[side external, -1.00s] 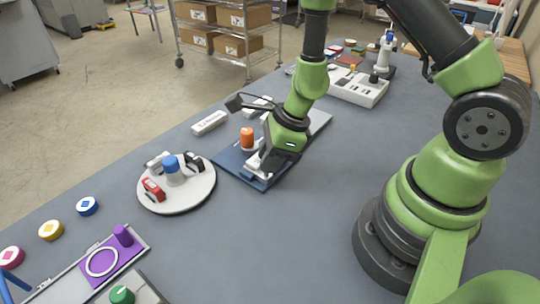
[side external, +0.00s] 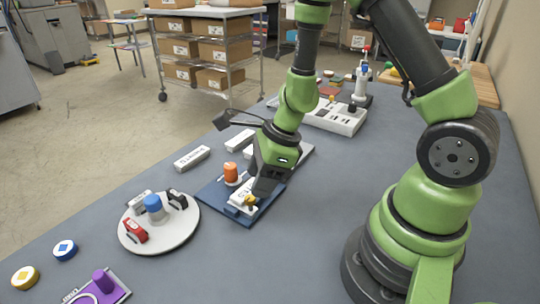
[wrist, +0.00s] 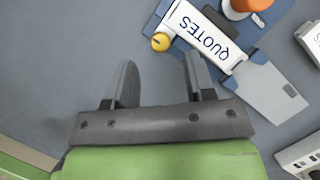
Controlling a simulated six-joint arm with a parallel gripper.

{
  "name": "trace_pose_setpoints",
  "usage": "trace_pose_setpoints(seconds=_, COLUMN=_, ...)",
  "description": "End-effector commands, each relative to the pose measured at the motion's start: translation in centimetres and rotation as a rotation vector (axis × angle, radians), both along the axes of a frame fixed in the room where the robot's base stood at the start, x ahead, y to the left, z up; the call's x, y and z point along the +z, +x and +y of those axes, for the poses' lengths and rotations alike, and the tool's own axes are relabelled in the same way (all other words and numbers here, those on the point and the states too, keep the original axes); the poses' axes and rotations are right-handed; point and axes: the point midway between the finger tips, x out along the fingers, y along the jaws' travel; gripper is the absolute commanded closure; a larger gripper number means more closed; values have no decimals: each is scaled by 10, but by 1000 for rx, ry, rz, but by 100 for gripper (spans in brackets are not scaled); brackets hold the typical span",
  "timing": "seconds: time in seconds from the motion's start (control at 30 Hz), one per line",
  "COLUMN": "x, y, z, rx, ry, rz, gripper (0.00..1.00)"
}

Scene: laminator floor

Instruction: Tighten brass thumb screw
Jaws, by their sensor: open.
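The brass thumb screw (wrist: 160,41) is a small round knob with a dark slot, beside the end of a white block (wrist: 205,36) lettered "QUOTES" in the wrist view. In the side view the brass screw (side external: 250,200) shows at the front of the blue board (side external: 212,194). My gripper (wrist: 160,65) is open, with nothing between its fingers. In the wrist view the screw lies just beyond the fingertips, roughly centred on the gap. In the side view my gripper (side external: 262,193) is close to the right of the screw; I cannot tell whether they touch.
An orange knob (side external: 231,171) stands on the board behind the block. A round white tray (side external: 160,245) with small clips and a blue-topped piece is to the left. White bars (side external: 191,158) lie behind.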

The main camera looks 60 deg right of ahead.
Motion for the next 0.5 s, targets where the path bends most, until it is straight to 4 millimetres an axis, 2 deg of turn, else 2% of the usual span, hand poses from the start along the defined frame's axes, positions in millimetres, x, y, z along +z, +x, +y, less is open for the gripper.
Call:
trace_pose_setpoints(seconds=0.2, x=26, y=-7, z=-8, rx=-1, ry=-1, rz=-5, gripper=50)
trace_pose_setpoints(seconds=0.5, x=48, y=-14, z=-14, rx=-1, ry=1, rz=-3, gripper=50)
